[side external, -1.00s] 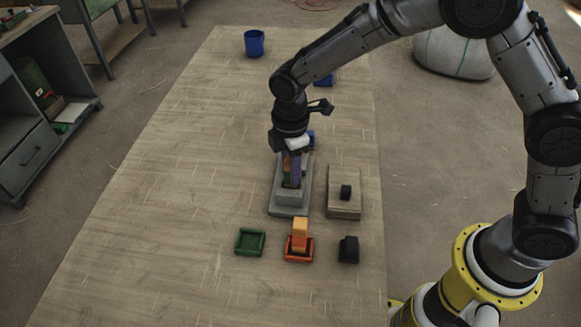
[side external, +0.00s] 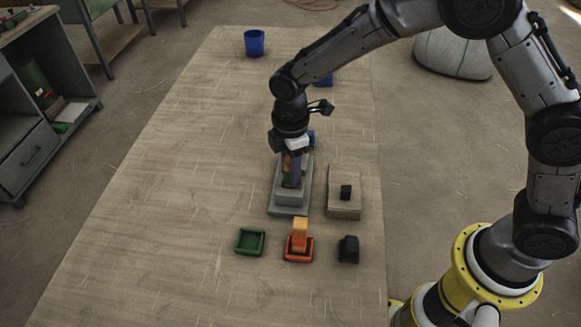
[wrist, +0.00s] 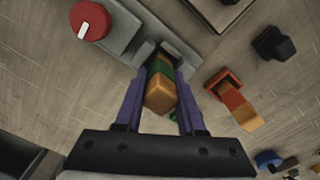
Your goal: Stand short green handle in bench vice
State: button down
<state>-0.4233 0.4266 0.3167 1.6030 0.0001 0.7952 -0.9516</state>
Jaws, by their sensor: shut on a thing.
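The short handle (wrist: 160,93), with an orange-brown end and a green band, is between the purple fingers of my gripper (wrist: 160,112). In the side view my gripper (side external: 293,168) is over the grey bench vice (side external: 290,209), pointing down and shut on the handle. The handle looks about upright there, mostly covered by the fingers. In the wrist view the handle's far end is at the slot of the vice (wrist: 118,22). I cannot tell how deep it sits between the jaws.
A green tray (side external: 250,253), an orange tray (side external: 299,258) holding an orange block, and a black block (side external: 348,249) are in front. A board (side external: 344,211) is at right; a blue bucket (side external: 254,43) is far back.

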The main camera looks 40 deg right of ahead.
jog(key=shift+f, duration=0.5)
jog(key=c, duration=0.8)
grip_release()
jog(key=shift+r, duration=5.55)
jog(key=shift+w+d, duration=0.1)
